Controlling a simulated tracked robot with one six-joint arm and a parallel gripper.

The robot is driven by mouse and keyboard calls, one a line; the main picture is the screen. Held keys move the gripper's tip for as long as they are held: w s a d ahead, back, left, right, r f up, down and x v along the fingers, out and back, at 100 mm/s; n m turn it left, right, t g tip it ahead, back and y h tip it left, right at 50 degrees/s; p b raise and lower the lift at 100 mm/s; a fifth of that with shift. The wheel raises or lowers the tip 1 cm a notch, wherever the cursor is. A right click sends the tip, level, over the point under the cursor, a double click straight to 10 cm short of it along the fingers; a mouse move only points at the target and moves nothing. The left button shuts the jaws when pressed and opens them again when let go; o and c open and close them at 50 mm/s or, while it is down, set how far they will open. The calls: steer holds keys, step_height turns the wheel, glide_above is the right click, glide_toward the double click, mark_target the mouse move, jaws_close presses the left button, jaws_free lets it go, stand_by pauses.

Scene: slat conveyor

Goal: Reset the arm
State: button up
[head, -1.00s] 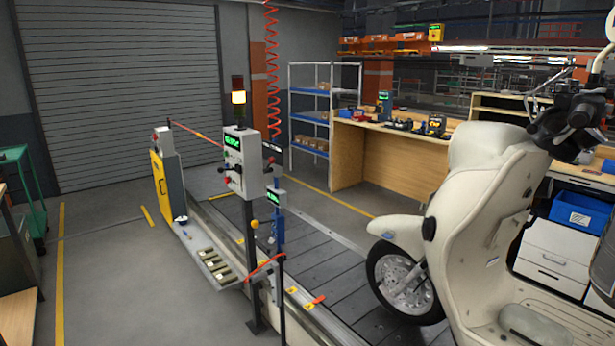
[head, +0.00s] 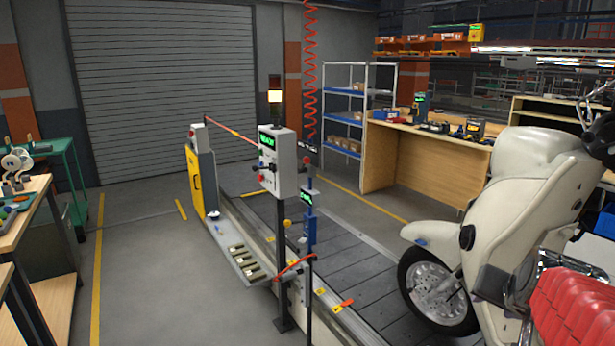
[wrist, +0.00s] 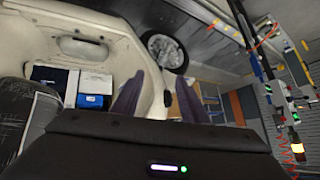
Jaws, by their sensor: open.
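My gripper (wrist: 157,84) shows in the wrist view with its two dark purplish fingers apart and nothing between them. The cream scooter (wrist: 118,30) fills the upper left of that view, its front wheel (wrist: 165,51) beyond the fingertips. I cannot tell whether a finger touches the scooter. In the head view the scooter (head: 520,180) stands at the right on the slat conveyor (head: 345,265). Dark and red ribbed parts cover its lower right there. I cannot make out the fingers in that view.
A control post (head: 278,165) with a lit beacon (head: 275,96) stands beside the conveyor. A yellow cabinet (head: 203,182) stands behind it. A wooden workbench (head: 440,160) and shelf rack (head: 343,120) are at the back. A green cart (head: 65,165) is left. The left floor is open.

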steer(key=s+a+f+n+y, duration=0.1)
steer(key=s+a+n, duration=0.1)
steer(key=s+a, duration=0.2)
steer(key=s+a+f+n+g+y, duration=0.1)
steer(key=s+a+f+n, duration=0.1)
steer(key=a, duration=0.9)
steer(key=s+a+f+n+g+y, duration=0.1)
steer(key=s+a+f+n, duration=0.1)
steer(key=s+a+n, duration=0.2)
steer(key=s+a, duration=0.2)
steer(key=a, duration=0.1)
steer(key=shift+a+y, duration=0.4)
steer(key=shift+o, duration=0.9)
steer(key=shift+f, duration=0.1)
